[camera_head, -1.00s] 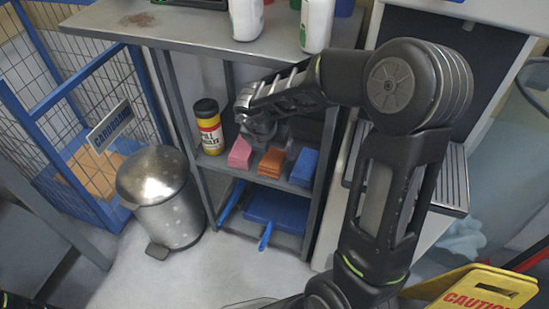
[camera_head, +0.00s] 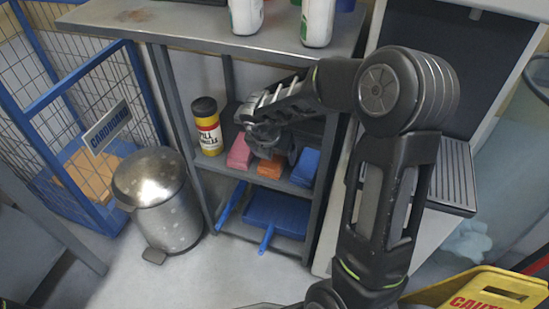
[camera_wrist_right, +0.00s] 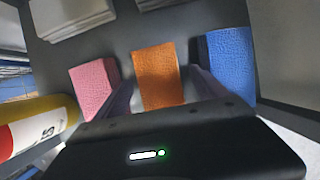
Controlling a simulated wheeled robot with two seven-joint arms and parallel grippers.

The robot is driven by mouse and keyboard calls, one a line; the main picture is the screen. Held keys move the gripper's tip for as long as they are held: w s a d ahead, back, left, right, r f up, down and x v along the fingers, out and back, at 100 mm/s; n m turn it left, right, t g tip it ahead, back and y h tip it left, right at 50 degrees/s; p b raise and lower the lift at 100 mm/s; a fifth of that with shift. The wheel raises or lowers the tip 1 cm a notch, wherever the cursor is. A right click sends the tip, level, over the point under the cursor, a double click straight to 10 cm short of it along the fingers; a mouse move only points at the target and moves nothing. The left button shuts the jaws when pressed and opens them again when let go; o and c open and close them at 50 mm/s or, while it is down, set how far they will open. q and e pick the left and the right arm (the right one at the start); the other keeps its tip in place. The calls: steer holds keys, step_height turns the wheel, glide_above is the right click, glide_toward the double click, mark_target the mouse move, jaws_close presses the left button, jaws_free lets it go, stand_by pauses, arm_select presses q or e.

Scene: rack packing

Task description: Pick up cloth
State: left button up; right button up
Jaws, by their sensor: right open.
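Three folded cloths lie in a row on the middle shelf: a pink cloth (camera_head: 239,152), an orange cloth (camera_head: 269,166) and a blue cloth (camera_head: 304,168). In the right wrist view the pink cloth (camera_wrist_right: 94,85) is left, the orange cloth (camera_wrist_right: 158,75) is in the middle and the blue cloth (camera_wrist_right: 231,62) is right. My right gripper (camera_head: 268,152) reaches into the shelf above the orange cloth and hides part of it. In the wrist view its fingers (camera_wrist_right: 160,92) are open, one on each side of the orange cloth. My left gripper is not in view.
A yellow and black canister (camera_head: 207,128) stands left of the cloths. A blue dustpan (camera_head: 275,215) lies on the shelf below. Bottles (camera_head: 317,22) stand on the grey worktop above. White stacks (camera_wrist_right: 70,15) lie behind the cloths. A metal bin (camera_head: 158,205) stands left.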

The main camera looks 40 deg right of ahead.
steer(key=shift+f, duration=0.1)
stand_by(0.3)
steer(key=c, duration=1.4)
steer(key=shift+c, duration=0.2)
steer(key=shift+r, duration=0.35)
steer(key=p+v, duration=0.2)
steer(key=v, duration=0.1)
steer(key=shift+w+d+r+p, duration=0.1)
steer(key=shift+r+p, duration=0.15)
steer(key=shift+p, duration=0.1)
steer(key=s+a+p, duration=0.2)
steer(key=s+a, duration=0.7)
steer(key=a, duration=0.5)
steer(key=shift+s, duration=0.4)
steer(key=shift+f, duration=0.15)
